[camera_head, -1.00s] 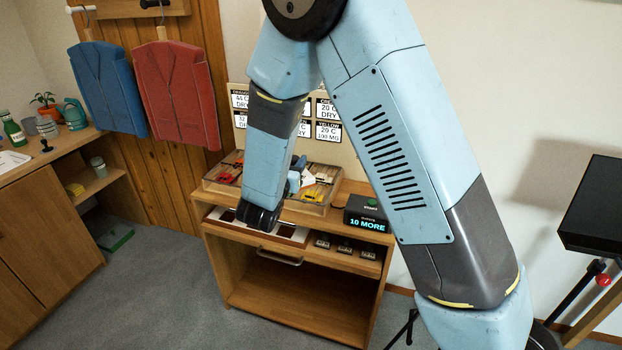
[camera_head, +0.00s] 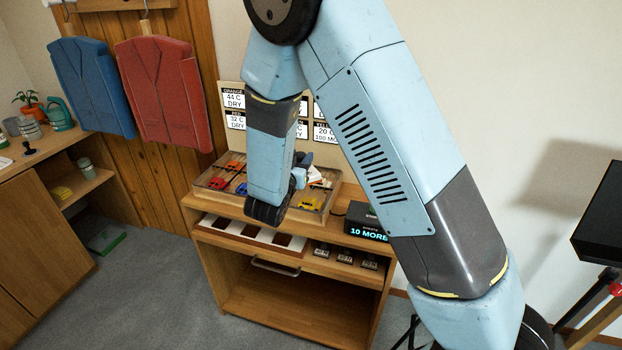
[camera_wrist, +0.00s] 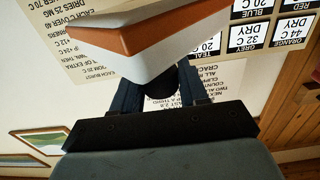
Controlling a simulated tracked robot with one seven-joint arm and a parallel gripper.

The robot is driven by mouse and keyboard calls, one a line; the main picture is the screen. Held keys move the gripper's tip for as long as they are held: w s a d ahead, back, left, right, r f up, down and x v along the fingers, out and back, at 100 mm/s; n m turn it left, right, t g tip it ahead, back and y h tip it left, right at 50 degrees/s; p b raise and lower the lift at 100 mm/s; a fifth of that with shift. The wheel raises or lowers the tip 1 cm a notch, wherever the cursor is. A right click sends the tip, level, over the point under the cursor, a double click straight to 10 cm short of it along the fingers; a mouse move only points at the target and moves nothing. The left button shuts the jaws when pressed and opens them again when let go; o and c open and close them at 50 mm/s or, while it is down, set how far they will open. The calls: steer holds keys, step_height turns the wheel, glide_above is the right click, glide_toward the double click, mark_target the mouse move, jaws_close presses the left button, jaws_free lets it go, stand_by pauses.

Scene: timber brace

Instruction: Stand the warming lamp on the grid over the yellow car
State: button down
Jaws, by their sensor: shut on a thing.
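My gripper (camera_wrist: 158,88) is shut on a dark round part of a white and orange object, which I take to be the warming lamp (camera_wrist: 150,45). In the head view a small white piece (camera_head: 316,174) shows beside my wrist; my forearm hides most of the gripper there. The lamp is held up, apart from the tray as far as I can tell. The yellow car (camera_head: 311,204) lies in the front right part of the wooden tray (camera_head: 200,196). The grid over it is too fine to make out.
Red, orange and blue cars (camera_head: 242,188) lie in the tray's left part. A black box (camera_head: 368,233) reading "10 MORE" stands right of the tray. Label cards (camera_head: 233,98) stand behind.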

steer(key=w+d+f, duration=0.2)
steer(key=f, duration=0.1)
steer(key=w+d+f, duration=0.1)
steer(key=f, duration=0.1)
steer(key=shift+f, duration=0.25)
steer(key=shift+w+f, duration=0.1)
steer(key=shift+f, duration=1.5)
steer(key=c, duration=0.6)
jaws_free()
